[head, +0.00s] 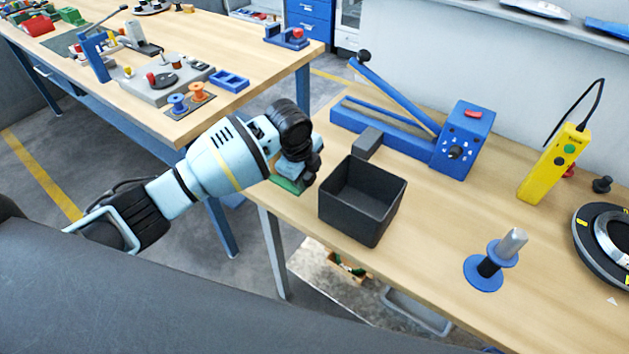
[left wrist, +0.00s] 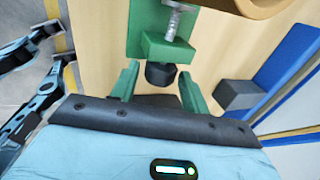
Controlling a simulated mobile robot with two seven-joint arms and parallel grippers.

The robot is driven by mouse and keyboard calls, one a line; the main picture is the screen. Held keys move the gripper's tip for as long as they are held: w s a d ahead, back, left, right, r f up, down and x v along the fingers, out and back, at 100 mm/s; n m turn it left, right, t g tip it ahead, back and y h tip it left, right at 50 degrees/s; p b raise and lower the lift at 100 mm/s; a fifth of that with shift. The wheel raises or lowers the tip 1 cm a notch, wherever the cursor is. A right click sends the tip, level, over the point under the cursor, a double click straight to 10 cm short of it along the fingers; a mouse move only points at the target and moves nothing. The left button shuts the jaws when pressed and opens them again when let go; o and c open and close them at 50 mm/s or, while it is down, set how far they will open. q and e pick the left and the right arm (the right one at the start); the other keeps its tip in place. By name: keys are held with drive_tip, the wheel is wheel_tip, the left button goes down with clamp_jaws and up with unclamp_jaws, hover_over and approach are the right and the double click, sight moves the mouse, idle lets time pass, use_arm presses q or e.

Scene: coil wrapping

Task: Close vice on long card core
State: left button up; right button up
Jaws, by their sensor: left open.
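The green vice (left wrist: 165,48) shows in the left wrist view, with a metal screw (left wrist: 172,22) and a black knob (left wrist: 160,75) at its near end. A tan curved piece (left wrist: 240,5), which looks like the card core, is cut off at the top edge. My left gripper (left wrist: 158,84) is open, its two green fingers on either side of the black knob; I cannot tell whether they touch it. In the head view my left gripper (head: 300,168) is at the bench's left edge and hides most of the green vice (head: 287,186). My right gripper is not in view.
A black open bin (head: 362,200) stands close right of my left gripper. Behind it is a blue lever tool (head: 400,125) with a grey block (head: 368,142). A blue spool stand (head: 485,272), yellow handset (head: 553,163) and black ring (head: 606,238) stand farther right.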

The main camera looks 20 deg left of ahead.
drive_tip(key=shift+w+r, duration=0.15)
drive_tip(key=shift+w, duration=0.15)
use_arm(q)
drive_tip(key=shift+s+f+t, duration=0.1)
drive_tip(key=shift+t, duration=0.4)
drive_tip(key=shift+s+a+f+t+h, duration=0.1)
drive_tip(key=shift+s+t+h, duration=0.05)
drive_tip(key=shift+t+h, duration=0.25)
drive_tip(key=shift+s+t+h, duration=0.1)
drive_tip(key=shift+t+h, duration=0.2)
drive_tip(key=shift+t, duration=0.6)
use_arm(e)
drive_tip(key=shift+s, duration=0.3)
use_arm(q)
drive_tip(key=shift+c, duration=0.2)
